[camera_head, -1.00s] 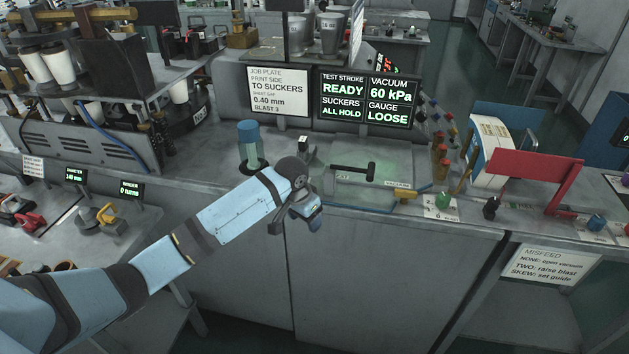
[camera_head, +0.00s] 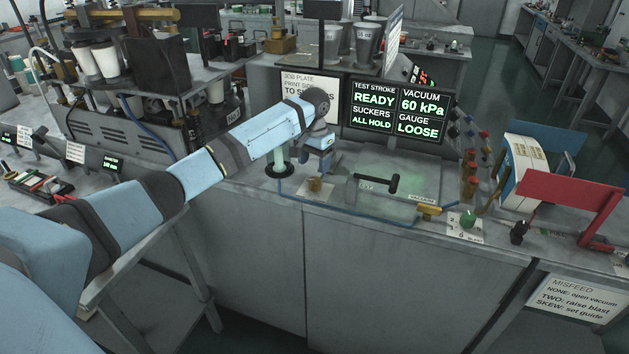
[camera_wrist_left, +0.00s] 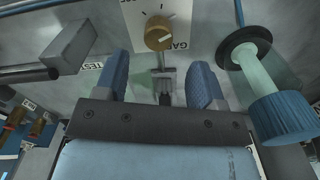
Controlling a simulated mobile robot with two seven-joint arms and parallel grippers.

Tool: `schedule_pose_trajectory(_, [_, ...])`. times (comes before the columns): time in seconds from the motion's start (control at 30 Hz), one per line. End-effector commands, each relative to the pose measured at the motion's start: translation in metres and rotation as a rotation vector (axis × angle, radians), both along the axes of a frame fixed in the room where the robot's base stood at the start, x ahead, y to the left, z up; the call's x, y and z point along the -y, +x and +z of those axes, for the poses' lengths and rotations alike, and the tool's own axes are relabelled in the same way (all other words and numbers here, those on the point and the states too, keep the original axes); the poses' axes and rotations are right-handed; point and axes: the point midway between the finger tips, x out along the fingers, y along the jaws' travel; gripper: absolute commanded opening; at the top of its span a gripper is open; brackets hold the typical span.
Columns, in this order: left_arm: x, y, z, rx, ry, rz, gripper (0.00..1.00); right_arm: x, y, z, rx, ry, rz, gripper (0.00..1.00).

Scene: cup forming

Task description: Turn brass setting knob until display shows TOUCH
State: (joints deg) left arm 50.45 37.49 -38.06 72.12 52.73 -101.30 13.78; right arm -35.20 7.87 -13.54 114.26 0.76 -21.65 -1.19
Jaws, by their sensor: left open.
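The brass setting knob (camera_head: 315,186) sits on the bench top below my left gripper (camera_head: 321,160). In the left wrist view the brass knob (camera_wrist_left: 158,34) stands on a white plate with dial marks and a partly hidden "GA..." label. It lies just beyond my left gripper (camera_wrist_left: 160,72), whose two blue fingers are apart with nothing held between them. The fingers are not touching the knob. The display (camera_head: 399,110) reads READY, 60 kPa, ALL HOLD and GAUGE LOOSE. My right gripper is not in view.
A blue-capped clear post (camera_wrist_left: 278,105) stands close to the right finger in the wrist view. The black test handle (camera_head: 378,183) lies right of the knob. The job plate sign (camera_head: 296,84) is partly covered by my arm. A green knob (camera_head: 467,219) is farther right.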

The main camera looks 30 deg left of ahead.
Motion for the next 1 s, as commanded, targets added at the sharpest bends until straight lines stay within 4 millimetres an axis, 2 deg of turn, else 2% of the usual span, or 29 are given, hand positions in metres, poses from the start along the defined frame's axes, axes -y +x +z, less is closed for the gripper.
schedule_pose_trajectory(0.1, [0.001, -0.001, -0.026, -0.004, 0.001, 0.000, 0.63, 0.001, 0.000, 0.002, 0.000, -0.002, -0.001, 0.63])
schedule_pose_trajectory(0.3, [0.001, -0.001, -0.056, -0.002, 0.000, 0.000, 0.63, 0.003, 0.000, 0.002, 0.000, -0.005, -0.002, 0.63])
schedule_pose_trajectory(0.5, [0.000, 0.000, -0.068, 0.000, 0.000, -0.001, 0.63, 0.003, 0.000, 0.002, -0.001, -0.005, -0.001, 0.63])
schedule_pose_trajectory(0.77, [0.001, 0.000, -0.070, 0.001, 0.000, -0.001, 0.63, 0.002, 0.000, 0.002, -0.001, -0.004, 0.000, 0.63])
schedule_pose_trajectory(1.0, [0.001, 0.000, -0.070, 0.001, 0.000, -0.001, 0.14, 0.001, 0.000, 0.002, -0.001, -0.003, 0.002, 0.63])
